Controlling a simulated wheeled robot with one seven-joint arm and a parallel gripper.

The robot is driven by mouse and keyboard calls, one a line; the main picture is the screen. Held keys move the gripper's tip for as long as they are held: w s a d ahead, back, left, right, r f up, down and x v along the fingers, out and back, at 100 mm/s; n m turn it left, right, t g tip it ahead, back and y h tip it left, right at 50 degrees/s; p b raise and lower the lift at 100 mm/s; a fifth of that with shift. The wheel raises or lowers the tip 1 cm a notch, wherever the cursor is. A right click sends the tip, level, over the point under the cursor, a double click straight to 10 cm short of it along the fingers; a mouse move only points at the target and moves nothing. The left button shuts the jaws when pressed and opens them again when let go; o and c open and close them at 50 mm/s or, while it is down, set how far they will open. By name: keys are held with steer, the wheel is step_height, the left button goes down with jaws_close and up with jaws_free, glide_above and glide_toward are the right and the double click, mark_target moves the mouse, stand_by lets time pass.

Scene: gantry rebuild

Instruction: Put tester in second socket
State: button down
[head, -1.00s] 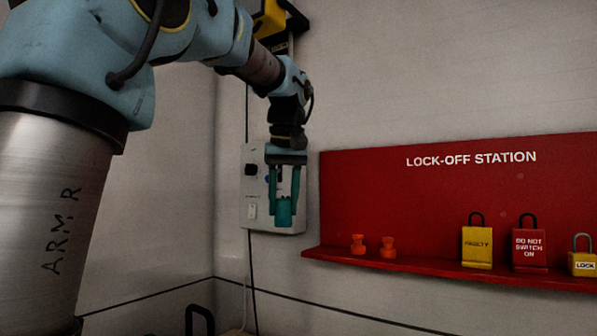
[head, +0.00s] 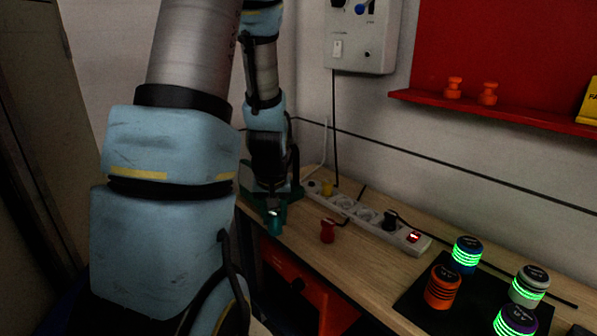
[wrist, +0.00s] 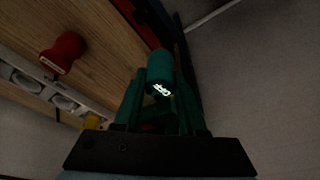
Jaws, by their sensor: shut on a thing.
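My gripper (head: 270,205) is shut on the tester, a small teal cylinder (head: 275,221), near the table's left end, left of and apart from the power strip. In the wrist view the tester (wrist: 160,72) sits between the teal fingers, with a lit display on its side. The white power strip (head: 352,212) lies along the back of the table, with a yellow plug (head: 327,189) near its left end. Round sockets show in its middle, and a black plug (head: 390,221) stands near its lit red switch (head: 413,237). My arm partly blocks the head view there.
A red plug-like piece (head: 327,231) stands on the wooden table (head: 370,254) in front of the strip. Several banded cylinders, one of them orange (head: 442,288), stand on a dark mat at right. A wall box (head: 360,45) and red shelf (head: 500,110) are above.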

steer(key=a+f, duration=0.3)
steer(key=f, duration=0.4)
steer(key=a+f, duration=0.4)
steer(key=f, duration=0.3)
steer(key=shift+w+f, duration=0.15)
steer(key=shift+f, duration=0.1)
